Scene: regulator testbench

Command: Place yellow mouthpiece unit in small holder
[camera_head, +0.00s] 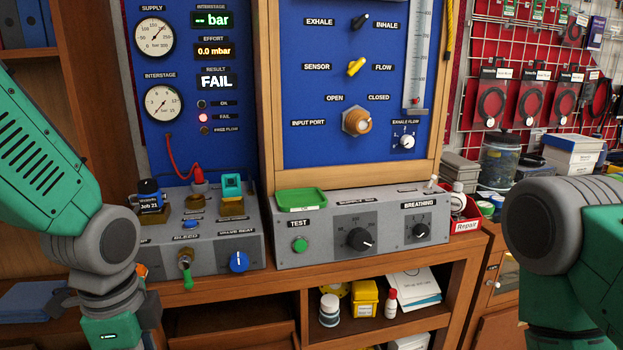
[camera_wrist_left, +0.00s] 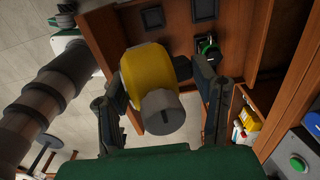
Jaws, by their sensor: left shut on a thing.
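The yellow mouthpiece unit (camera_wrist_left: 146,64), with a grey round end, is between the fingers of my left gripper (camera_wrist_left: 161,76) in the left wrist view. The gripper is shut on it, in the air. In the head view my left wrist is at the lower left, left of the bench front; the unit does not show there. I cannot tell which thing is the small holder. A green tray (camera_head: 301,199) lies on the grey console, and a teal piece (camera_head: 232,184) stands on a brown base to its left. My right arm shows at the right edge, its gripper out of view.
The grey control box (camera_head: 215,250) and console (camera_head: 365,237) carry protruding knobs and a lever. The shelf below holds a yellow box (camera_head: 364,297) and bottles. An open wooden compartment (camera_wrist_left: 128,45) lies beyond the unit, with a black and green device (camera_wrist_left: 207,45) inside.

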